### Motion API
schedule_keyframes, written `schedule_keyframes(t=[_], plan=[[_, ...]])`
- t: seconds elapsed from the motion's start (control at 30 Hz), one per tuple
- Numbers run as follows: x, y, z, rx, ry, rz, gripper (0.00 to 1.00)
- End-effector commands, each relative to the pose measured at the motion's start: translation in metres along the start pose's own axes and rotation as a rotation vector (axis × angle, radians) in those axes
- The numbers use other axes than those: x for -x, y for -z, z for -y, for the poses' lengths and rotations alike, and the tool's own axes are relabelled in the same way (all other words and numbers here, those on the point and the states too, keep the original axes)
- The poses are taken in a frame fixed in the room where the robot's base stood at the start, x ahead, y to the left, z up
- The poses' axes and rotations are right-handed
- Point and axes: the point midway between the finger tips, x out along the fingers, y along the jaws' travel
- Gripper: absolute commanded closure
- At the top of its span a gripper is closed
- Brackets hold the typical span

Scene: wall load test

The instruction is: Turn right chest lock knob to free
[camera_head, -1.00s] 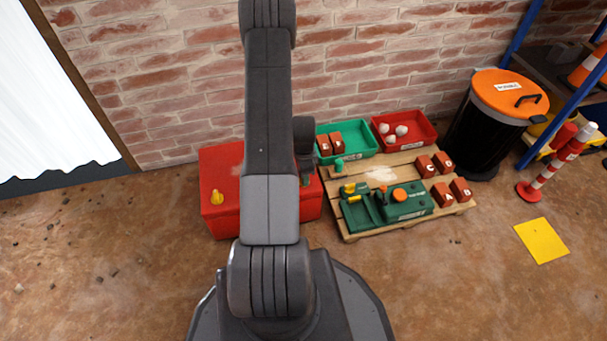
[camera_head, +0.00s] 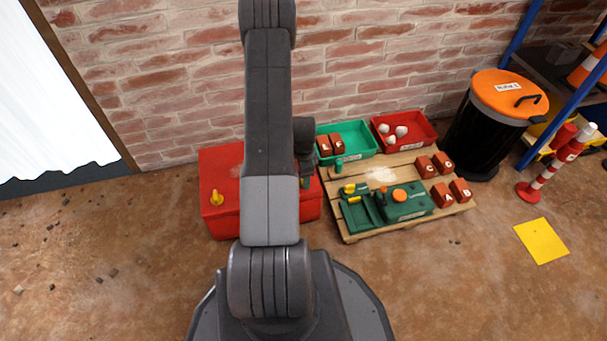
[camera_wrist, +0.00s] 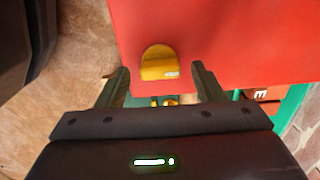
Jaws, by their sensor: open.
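The red chest (camera_head: 222,168) stands on the floor against the brick wall. Its left yellow knob (camera_head: 217,198) shows on the lid in the head view. The right side of the lid is hidden behind my arm there. In the wrist view a yellow knob (camera_wrist: 158,63), seemingly the right one, sits near the edge of the red lid (camera_wrist: 230,40). It is rounded, with a flat face and a small pale mark. My gripper (camera_wrist: 158,72) is open, with one finger on each side of the knob. I cannot tell whether either finger touches it.
A wooden pallet (camera_head: 355,235) right of the chest holds a green device (camera_head: 410,207), red lettered blocks (camera_head: 442,195), a green bin (camera_head: 362,148) and a red bin (camera_head: 418,122). A black drum (camera_head: 480,130) stands farther right. Floor in front is mostly clear.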

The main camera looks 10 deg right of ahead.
Motion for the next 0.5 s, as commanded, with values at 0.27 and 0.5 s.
schedule_keyframes(t=[0.27, 0.5], plan=[[0.043, 0.0, 0.001, 0.0, 0.004, -0.001, 0.38], [0.099, 0.0, 0.001, 0.0, 0.004, -0.001, 0.38]])
